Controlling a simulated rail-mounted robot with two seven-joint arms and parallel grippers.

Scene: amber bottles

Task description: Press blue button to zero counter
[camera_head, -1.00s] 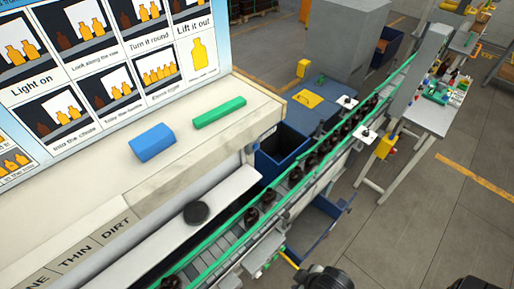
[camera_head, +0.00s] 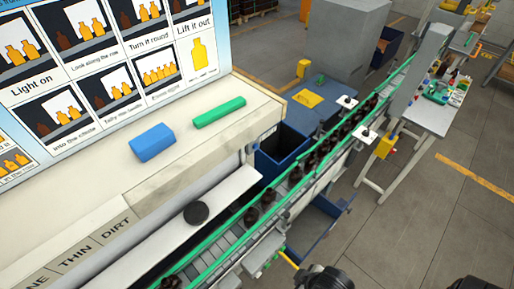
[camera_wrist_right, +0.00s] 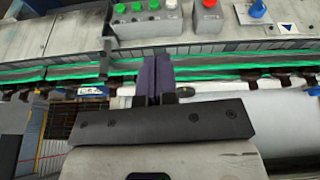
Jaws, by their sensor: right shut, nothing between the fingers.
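The blue button (camera_wrist_right: 258,9) shows at the top right of the right wrist view, on a light panel with a small dark triangle mark beside it. My right gripper (camera_wrist_right: 152,64) is shut and empty, its two dark purple fingers side by side. In the picture its tips lie below and left of the blue button, over the green conveyor rail, clearly apart from the button. No counter display can be made out. My left gripper is in neither view.
A grey box of green buttons (camera_wrist_right: 137,7) and a red button (camera_wrist_right: 209,3) sit left of the blue one. In the head view, brown bottles (camera_head: 295,174) line the conveyor. A blue block (camera_head: 152,142), green block (camera_head: 219,112) and black disc (camera_head: 196,213) lie beside it.

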